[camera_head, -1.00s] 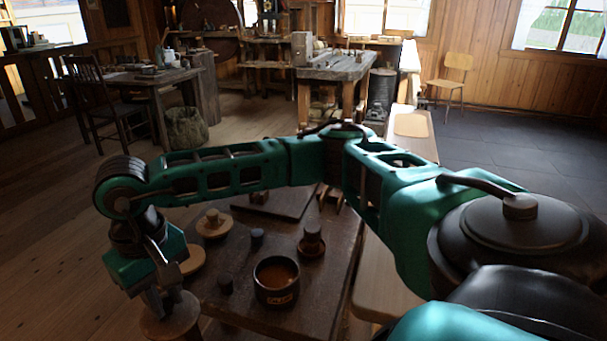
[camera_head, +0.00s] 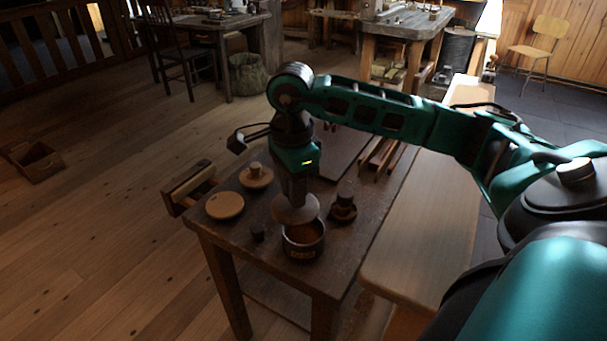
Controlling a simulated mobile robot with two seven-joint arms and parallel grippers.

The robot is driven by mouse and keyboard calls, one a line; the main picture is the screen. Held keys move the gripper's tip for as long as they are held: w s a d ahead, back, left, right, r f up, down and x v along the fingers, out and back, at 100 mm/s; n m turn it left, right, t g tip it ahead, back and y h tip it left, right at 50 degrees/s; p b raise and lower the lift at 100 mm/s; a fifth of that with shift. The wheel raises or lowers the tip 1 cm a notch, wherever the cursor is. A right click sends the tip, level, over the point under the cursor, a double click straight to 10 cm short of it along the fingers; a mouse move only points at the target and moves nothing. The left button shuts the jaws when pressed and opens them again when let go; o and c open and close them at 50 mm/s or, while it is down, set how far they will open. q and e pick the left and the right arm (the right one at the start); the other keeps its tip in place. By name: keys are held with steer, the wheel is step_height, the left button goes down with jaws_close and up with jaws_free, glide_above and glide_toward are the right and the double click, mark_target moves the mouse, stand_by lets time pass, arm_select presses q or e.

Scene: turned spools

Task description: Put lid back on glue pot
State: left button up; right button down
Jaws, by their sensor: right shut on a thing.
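The glue pot (camera_head: 304,246) is a dark round pot with a label on its front and an orange-brown inside. It stands near the front edge of the dark wooden table (camera_head: 335,262). My right gripper (camera_head: 297,193) points down and is shut on the round brown lid (camera_head: 296,212). The lid hangs over the back part of the pot's mouth, so part of the opening still shows. I cannot tell the exact gap between lid and rim. The gripper hides the lid's knob. My left gripper is not in view.
A flat wooden disc (camera_head: 225,206) and a knobbed round piece (camera_head: 256,177) lie left of the pot. A pale bench (camera_head: 400,240) runs along the right.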

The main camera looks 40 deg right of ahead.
mark_target(303, 209)
steer(key=shift+s+d+r+m, duration=0.1)
steer(key=shift+d+r+m, duration=0.05)
steer(key=shift+d+m, duration=0.35)
steer(key=shift+s+d+r+m, duration=0.15)
steer(key=shift+d+m, duration=0.2)
steer(key=shift+m, duration=0.25)
steer(key=shift+d, duration=0.15)
steer(key=shift+f+b, duration=0.55)
steer(key=shift+f, duration=0.25)
step_height(303, 209, down, 4)
steer(key=b, duration=0.3)
steer(key=shift+f, duration=0.35)
arm_select(q)
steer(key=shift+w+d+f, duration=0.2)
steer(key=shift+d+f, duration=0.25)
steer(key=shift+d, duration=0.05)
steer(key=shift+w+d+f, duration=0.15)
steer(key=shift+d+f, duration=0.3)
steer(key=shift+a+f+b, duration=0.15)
steer(key=shift+b, duration=0.15)
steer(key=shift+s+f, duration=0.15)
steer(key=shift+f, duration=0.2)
arm_select(e)
steer(key=shift+f, duration=0.15)
